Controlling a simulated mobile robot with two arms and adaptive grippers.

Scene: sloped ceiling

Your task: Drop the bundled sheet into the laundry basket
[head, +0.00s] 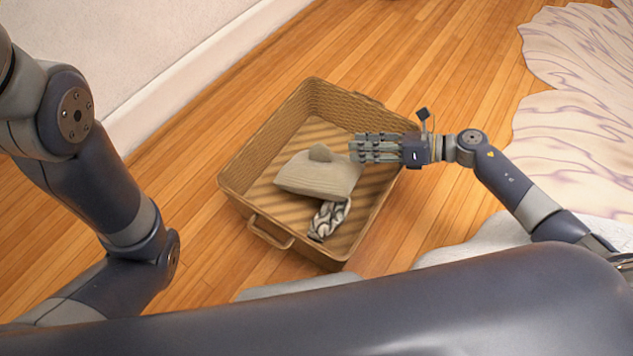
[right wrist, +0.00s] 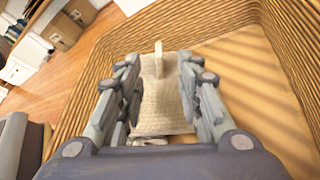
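The laundry basket (head: 237,197) is a tan wicker box on the wooden floor in the middle of the head view. A beige bundled sheet (head: 310,178) with a rounded knob on top lies inside it, partly over a black-and-white patterned cloth (head: 327,218). My right gripper (head: 356,148) reaches over the basket's right side, its fingertips by the bundle's right end. In the right wrist view its fingers are spread apart, with the bundled sheet (right wrist: 163,105) showing beyond and between them; no grip on it shows. My left arm enters from the left, its gripper out of view.
A white baseboard and wall (head: 170,80) run along the upper left. A pale, wavy-edged rug (head: 570,125) lies at the right. Bare wooden floor (head: 440,60) is clear beyond the basket. The right wrist view also shows cardboard-like boxes (right wrist: 62,28) at upper left.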

